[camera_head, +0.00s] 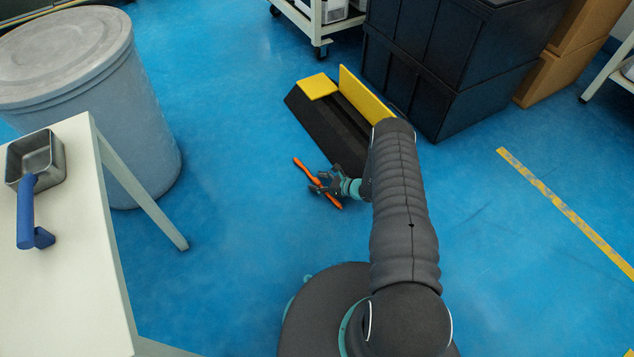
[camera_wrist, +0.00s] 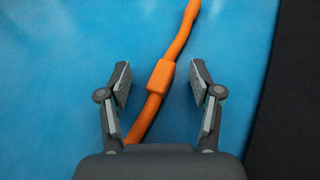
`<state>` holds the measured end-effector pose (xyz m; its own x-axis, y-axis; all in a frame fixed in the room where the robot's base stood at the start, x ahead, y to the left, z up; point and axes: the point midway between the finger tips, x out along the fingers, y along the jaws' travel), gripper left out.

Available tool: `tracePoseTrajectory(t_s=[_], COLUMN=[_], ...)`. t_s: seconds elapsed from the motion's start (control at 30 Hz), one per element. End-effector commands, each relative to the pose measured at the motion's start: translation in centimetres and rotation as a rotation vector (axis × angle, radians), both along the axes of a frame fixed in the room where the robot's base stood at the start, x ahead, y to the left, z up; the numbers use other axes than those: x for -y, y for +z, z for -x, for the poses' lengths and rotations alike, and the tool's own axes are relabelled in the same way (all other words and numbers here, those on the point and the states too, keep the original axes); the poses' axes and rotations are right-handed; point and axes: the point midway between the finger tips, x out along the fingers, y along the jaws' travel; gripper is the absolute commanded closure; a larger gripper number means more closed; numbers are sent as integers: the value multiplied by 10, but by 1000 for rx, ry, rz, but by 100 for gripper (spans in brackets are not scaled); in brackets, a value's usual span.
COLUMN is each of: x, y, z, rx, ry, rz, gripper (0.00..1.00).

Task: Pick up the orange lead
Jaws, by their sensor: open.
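The orange lead (camera_head: 303,169) lies on the blue floor, left of the black and yellow ramp. It is a long thin piece with a thicker block along it. It also shows in the wrist view (camera_wrist: 161,76), running from the top edge down between my fingers. My gripper (camera_head: 318,184) is over the lead in the head view and hides part of its middle. In the wrist view my gripper (camera_wrist: 160,86) is open, with one finger on each side of the lead's thick block. I see gaps between both fingers and the lead.
The black ramp (camera_head: 335,126) with yellow parts lies close beside the lead. Black crates (camera_head: 440,85) stand behind it. Floor left of the lead is clear.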

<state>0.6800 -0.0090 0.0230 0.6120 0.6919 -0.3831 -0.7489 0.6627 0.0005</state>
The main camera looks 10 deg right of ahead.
Motion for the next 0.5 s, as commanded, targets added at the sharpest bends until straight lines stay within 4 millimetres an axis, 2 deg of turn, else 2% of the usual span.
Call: tracePoseTrajectory(t_s=[0.17, 0.2, 0.43, 0.47, 0.5], x=[0, 0, 0, 0, 0], y=[0, 0, 0, 0, 0], z=[0, 0, 0, 0, 0], rx=[0, 0, 0, 0, 0], ry=[0, 0, 0, 0, 0], rz=[0, 0, 0, 0, 0], gripper=[36, 38, 96, 100, 100])
